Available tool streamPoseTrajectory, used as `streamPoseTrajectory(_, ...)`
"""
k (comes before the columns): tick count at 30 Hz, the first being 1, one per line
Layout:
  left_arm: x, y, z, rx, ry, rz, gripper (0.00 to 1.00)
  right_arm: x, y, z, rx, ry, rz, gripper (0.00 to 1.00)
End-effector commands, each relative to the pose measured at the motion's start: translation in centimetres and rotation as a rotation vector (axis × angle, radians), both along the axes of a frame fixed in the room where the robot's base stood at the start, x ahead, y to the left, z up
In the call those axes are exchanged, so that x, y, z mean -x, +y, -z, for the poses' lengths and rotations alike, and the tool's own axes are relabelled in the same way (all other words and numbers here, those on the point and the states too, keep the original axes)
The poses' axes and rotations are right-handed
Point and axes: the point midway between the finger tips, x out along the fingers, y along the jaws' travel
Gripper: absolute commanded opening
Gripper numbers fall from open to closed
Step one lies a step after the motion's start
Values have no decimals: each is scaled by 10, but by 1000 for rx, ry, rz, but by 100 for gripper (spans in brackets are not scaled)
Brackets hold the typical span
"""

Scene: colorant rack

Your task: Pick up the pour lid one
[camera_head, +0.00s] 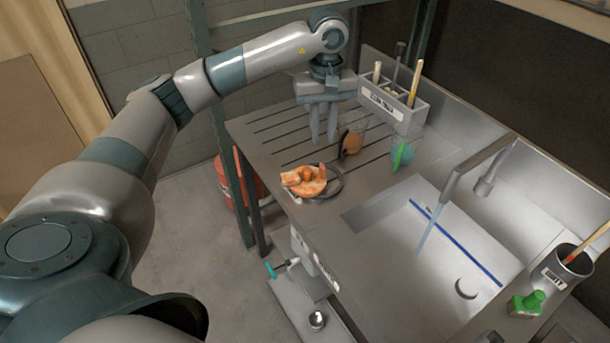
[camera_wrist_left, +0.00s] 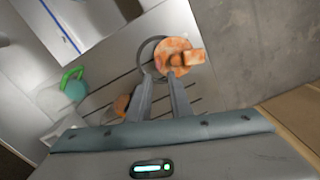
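An orange-and-white stained piece with a knob, which looks like a pour lid (camera_head: 307,181), lies at the near edge of the slatted drainboard, over a dark ring. The lid (camera_wrist_left: 177,58) and the ring (camera_wrist_left: 148,52) show ahead of the fingers in the left wrist view. I cannot tell from any label which lid is number one. My left gripper (camera_head: 324,140) points down above the drainboard, behind the lid in the head view, with its fingers apart and nothing between them. It also shows open in the left wrist view (camera_wrist_left: 160,78). My right gripper is out of view.
A clear vessel with a brown-orange piece (camera_head: 351,144) and another with a green-teal piece (camera_head: 402,157) stand right of the gripper. A grey rack (camera_head: 393,107) holds sticks behind. A sink with a running tap (camera_head: 450,182), a dark cup (camera_head: 568,268) and a green piece (camera_head: 527,304) are to the right.

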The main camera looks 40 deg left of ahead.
Motion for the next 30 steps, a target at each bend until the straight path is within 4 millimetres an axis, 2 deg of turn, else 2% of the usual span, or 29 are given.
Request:
streamPoseTrajectory(1,1,0,7,0,4,0,19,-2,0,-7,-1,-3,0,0)
streamPoseTrajectory(6,1,0,36,0,4,-1,19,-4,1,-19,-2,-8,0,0)
streamPoseTrajectory(12,0,0,58,0,1,1,19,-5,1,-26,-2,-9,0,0)
streamPoseTrajectory(24,0,0,62,0,0,0,19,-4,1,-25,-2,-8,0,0)
streamPoseTrajectory(30,0,-1,69,2,3,-1,19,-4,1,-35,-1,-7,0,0)
